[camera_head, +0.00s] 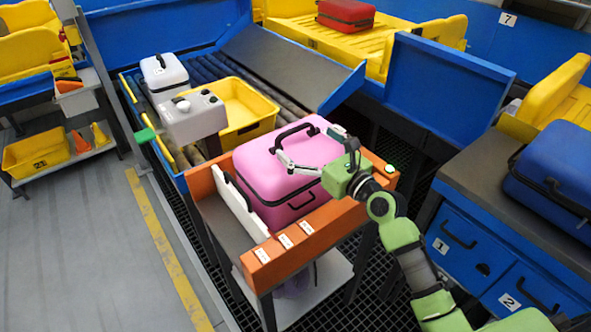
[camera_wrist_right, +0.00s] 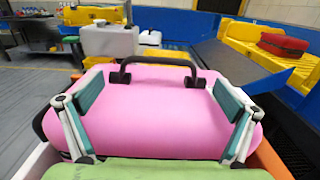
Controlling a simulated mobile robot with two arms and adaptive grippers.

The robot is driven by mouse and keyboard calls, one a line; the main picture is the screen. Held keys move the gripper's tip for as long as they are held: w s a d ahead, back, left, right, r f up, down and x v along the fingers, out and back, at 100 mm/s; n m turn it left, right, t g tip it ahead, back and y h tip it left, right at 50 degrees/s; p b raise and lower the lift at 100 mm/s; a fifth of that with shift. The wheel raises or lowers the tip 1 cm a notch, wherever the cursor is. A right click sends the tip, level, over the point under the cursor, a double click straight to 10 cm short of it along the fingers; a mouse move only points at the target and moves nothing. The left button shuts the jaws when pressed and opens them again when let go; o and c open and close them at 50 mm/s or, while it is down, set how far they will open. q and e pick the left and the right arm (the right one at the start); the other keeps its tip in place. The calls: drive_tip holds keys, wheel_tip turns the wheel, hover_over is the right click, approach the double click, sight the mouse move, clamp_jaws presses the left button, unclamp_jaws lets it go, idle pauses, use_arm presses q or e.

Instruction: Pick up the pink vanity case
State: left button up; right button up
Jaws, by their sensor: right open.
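The pink vanity case (camera_head: 258,172) with a black top handle (camera_head: 293,133) sits in an orange-edged stand (camera_head: 272,262) at the conveyor's near end. My right gripper (camera_head: 308,149) is over the near right part of the case, with its fingers spread toward the handle. In the right wrist view the open fingers (camera_wrist_right: 160,97) show left and right over the pink lid, and the handle (camera_wrist_right: 157,65) stands beyond them. Nothing is between the fingers' pads. Whether the fingers touch the lid cannot be told. My left gripper is not in view.
A yellow tray (camera_head: 262,125) and a white case (camera_head: 165,73) are on the rollers behind. A grey control box (camera_head: 194,117) stands left of the pink case. A blue case (camera_head: 557,170) is on a counter at right. A red case (camera_head: 346,13) is at the back.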

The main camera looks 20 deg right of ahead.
sight(295, 132)
drive_tip(key=x, duration=0.4)
drive_tip(key=shift+w+a+f, duration=0.15)
drive_tip(key=shift+w+f, duration=0.1)
drive_tip(key=shift+f, duration=0.15)
drive_tip(key=shift+s, duration=0.1)
drive_tip(key=c, duration=1.9)
drive_tip(key=shift+r, duration=0.35)
